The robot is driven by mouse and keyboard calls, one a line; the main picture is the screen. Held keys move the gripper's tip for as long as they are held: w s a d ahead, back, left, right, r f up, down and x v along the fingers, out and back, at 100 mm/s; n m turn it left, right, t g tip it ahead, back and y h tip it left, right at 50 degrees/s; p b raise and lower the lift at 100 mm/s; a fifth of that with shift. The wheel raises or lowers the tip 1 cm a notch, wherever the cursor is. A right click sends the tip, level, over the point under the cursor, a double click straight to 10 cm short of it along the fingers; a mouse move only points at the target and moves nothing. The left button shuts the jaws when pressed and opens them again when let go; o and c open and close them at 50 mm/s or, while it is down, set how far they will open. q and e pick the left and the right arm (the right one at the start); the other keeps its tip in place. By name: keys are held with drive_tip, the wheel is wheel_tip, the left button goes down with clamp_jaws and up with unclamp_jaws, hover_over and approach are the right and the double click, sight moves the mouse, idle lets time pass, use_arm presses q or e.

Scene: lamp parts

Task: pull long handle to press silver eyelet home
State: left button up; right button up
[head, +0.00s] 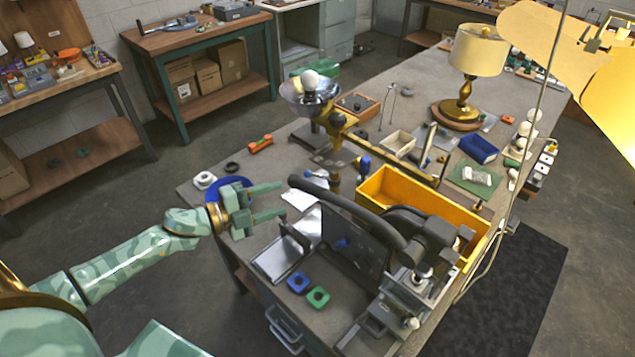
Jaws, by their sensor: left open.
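The long handle (352,207) is a dark curved lever. It runs from its free end near the middle of the bench, down and right to the dark press (430,240) at the front right. My left gripper (281,200) comes in from the left. It is open and empty, its two fingers pointing right, a little left of the handle's free end and apart from it. A small silvery round part (422,272) shows under the press head; I cannot tell if it is the eyelet. My right gripper is not in view.
A yellow bin (385,187) stands just behind the handle. A metal tray (283,258) and blue and green blocks (318,297) lie in front of it. A brass lamp (461,110) stands further back. A lamp shade (540,30) hangs at the upper right.

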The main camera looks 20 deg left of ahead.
use_arm(q)
drive_tip(key=x, duration=1.2)
drive_tip(key=shift+a, duration=0.2)
clamp_jaws()
